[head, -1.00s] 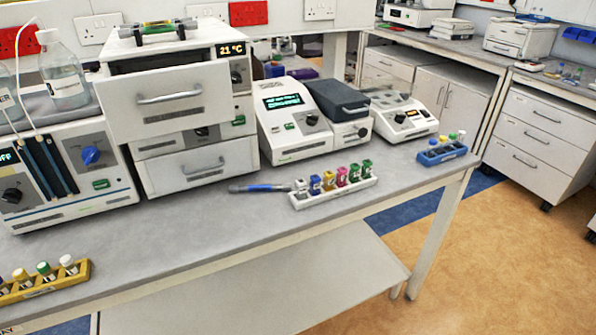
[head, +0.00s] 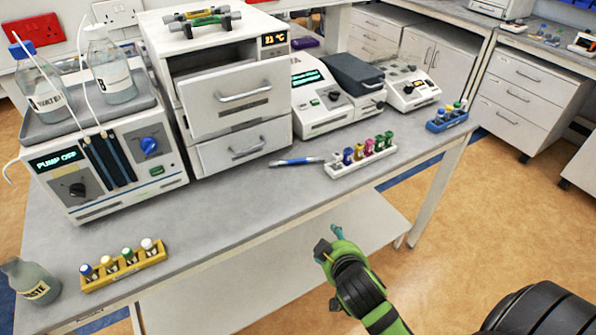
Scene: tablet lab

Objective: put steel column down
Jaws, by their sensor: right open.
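No object can be told for certain as the steel column. A slim rod with yellow, green and dark parts (head: 203,19) lies across a holder on top of the white column oven (head: 238,150). The oven's upper drawer (head: 238,98) is pulled out and its inside is dark. My right gripper (head: 328,242) is open and appears empty, in front of the bench edge at lower centre, apart from the rod and the oven. My left gripper is out of view.
A pump (head: 105,163) carries bottles at left.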

